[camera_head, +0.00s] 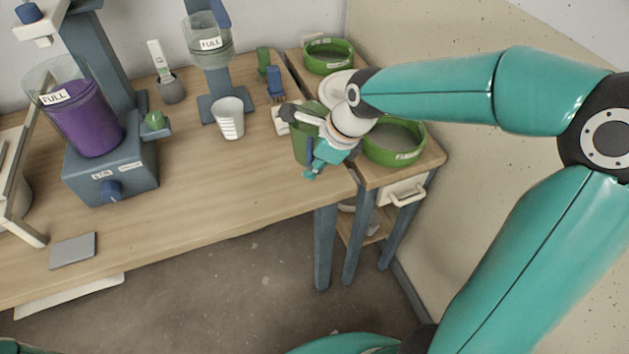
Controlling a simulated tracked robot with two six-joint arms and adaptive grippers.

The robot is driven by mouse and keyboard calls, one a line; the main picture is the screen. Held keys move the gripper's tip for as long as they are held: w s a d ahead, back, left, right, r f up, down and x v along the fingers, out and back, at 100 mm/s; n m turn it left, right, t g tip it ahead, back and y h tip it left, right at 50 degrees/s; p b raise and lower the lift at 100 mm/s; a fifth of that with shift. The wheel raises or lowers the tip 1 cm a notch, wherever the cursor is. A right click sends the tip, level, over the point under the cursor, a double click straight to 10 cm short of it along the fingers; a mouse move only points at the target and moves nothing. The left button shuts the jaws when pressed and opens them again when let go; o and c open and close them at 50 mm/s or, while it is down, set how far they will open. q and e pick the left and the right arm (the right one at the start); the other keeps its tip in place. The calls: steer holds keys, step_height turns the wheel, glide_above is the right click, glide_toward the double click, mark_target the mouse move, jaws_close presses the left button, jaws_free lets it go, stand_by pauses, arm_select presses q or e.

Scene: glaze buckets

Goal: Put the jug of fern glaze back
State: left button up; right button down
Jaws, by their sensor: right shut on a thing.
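The green jug (303,144) is near the right end of the wooden table, partly hidden by my right gripper. My right gripper (313,146) is shut on the jug, coming at it from the right. I cannot tell whether the jug's base touches the table. A green bucket (408,157) with a label stands on the side stand just right of the gripper. Another green bucket (329,68) stands at the back of that stand. A white round thing (341,84) between them is partly hidden by my arm. My left gripper is not in view.
A purple-filled container (87,127) sits on a blue machine further left. The table's front middle (220,190) is clear.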

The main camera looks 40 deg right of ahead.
steer(key=shift+f+b, duration=0.35)
steer(key=shift+f, duration=2.15)
steer(key=c, duration=1.2)
jaws_free()
steer(key=p+v, duration=0.1)
steer(key=v, duration=1.1)
steer(key=shift+r+p, duration=0.1)
steer(key=shift+p, duration=0.2)
